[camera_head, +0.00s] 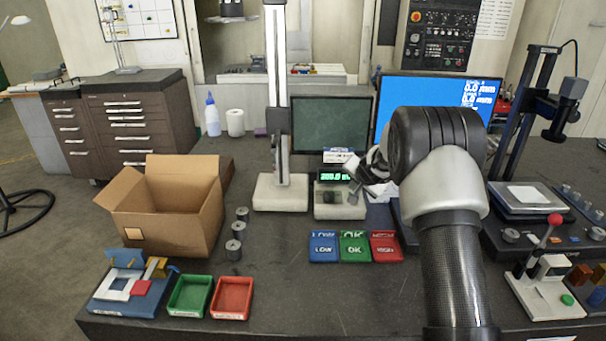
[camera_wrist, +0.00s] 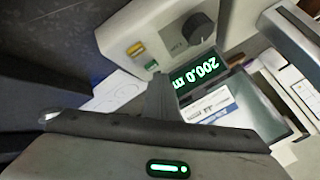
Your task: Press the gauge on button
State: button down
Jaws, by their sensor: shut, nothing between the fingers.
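The gauge unit is a pale box (camera_head: 327,211) with a dark knob, in the middle of the bench in the head view. Its display (camera_head: 334,176) is lit green and reads about 200.0. In the wrist view the tilted display (camera_wrist: 197,72) reads 200.0 beside the knob (camera_wrist: 199,29). A yellow-green button (camera_wrist: 136,49) and a second small button (camera_wrist: 151,65) sit on the pale face. My gripper (camera_head: 354,198) is shut and empty at the unit's right side. In the wrist view its fingertips (camera_wrist: 160,77) are close to the second button; contact cannot be told.
A tall stand (camera_head: 278,100) rises left of the gauge and a dark monitor (camera_head: 330,124) stands behind. Blue, green and red bins (camera_head: 354,247) lie in front. An open cardboard box (camera_head: 170,208) is at left.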

jog(key=shift+r, duration=0.2)
notch_tip(320, 180, up, 6)
jog(key=p, duration=0.4)
